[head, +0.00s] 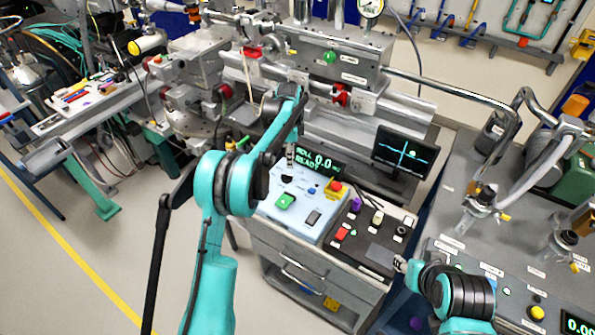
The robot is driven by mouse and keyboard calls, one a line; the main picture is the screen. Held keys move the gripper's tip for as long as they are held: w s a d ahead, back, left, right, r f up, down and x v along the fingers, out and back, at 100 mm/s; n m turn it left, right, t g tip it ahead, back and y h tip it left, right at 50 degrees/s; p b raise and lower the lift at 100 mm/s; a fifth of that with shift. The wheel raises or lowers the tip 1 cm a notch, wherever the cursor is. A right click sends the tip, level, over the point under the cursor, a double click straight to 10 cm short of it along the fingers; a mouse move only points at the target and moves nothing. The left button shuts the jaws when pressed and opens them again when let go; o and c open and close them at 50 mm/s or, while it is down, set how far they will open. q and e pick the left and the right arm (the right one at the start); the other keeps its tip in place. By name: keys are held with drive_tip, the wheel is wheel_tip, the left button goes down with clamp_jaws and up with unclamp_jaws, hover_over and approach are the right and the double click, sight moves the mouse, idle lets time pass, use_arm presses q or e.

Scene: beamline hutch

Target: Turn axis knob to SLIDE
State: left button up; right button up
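A pale blue control box (273,209) stands at the centre of the head view. Its display (318,162) shows green text that seems to read ROLL, 0.0 and READY. A small dark knob (287,178) is on the box below the display; I take it for the axis knob, and its pointer and labels are too small to read. My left gripper (290,163) points down just above this knob, and I cannot tell whether it touches it. Its fingers are too small to judge. My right gripper (399,263) is low at the right, by the dark panel's edge, apart from the blue box.
The box also carries a green button (285,202), a grey one (313,217) and a red stop button (334,186). A dark panel (377,257) with several coloured knobs adjoins it on the right. A monitor (406,153) and metal beamline parts stand behind. Floor is clear at left.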

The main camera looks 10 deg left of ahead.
sight(287, 177)
use_arm(q)
drive_tip(key=shift+w+d+f, duration=0.1)
drive_tip(key=shift+w+f, duration=0.05)
drive_tip(key=shift+f, duration=0.25)
wheel_tip(287, 177, down, 8)
drive_tip(key=shift+r+b, duration=0.25)
drive_tip(key=shift+b, duration=0.9)
clamp_jaws()
